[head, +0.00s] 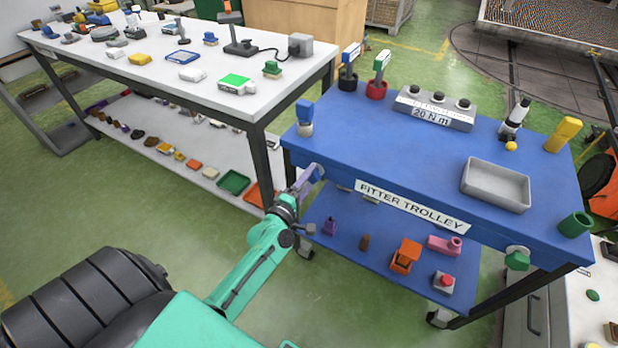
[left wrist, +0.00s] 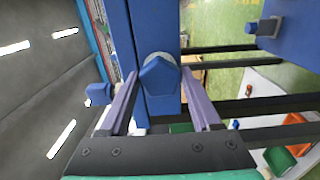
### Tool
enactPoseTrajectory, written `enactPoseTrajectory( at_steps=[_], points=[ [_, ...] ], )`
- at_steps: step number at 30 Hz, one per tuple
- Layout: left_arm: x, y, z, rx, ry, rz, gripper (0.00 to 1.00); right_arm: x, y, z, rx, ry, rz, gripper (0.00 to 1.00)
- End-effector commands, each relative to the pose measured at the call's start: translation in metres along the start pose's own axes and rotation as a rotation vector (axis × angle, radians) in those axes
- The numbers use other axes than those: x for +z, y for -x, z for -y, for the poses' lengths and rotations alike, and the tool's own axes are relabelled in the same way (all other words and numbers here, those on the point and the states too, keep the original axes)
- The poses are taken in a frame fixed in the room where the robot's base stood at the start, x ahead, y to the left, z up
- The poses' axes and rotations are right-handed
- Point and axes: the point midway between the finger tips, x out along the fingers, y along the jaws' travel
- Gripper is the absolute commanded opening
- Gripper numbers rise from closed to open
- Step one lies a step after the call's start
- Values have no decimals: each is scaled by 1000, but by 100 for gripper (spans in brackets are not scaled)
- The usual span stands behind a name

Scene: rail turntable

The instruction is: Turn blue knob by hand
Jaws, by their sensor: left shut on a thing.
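The blue knob (left wrist: 160,77) is a many-sided blue cap on a pale round base. It sits on the blue trolley's front face, near the left corner. In the left wrist view it lies between the two purple-grey fingers of my left gripper (left wrist: 163,100). My left gripper (head: 308,180) is shut on the knob, with one finger on each side of it. In the head view the fingers and wrist hide most of the knob. My right gripper is not in view.
The blue trolley (head: 400,150) carries a grey tray (head: 495,185), a torque box (head: 435,107) and several tools. A green knob (head: 517,259) is at its front right. Its lower shelf holds small parts. A white workbench (head: 215,70) stands close on the left.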

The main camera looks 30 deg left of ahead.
Motion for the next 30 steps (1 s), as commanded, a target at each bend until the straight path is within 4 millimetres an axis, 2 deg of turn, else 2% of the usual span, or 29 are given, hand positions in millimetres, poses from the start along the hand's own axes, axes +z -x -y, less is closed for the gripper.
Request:
enactPoseTrajectory(
  at_steps=[15, 21, 30],
  points=[
    [1, 0, 0, -3, -452, 2, 9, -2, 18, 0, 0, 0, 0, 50],
    [1, 0, 0, -3, -562, 2, 9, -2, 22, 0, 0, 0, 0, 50],
    [1, 0, 2, -3, -634, 3, 9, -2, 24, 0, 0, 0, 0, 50]
  ],
)
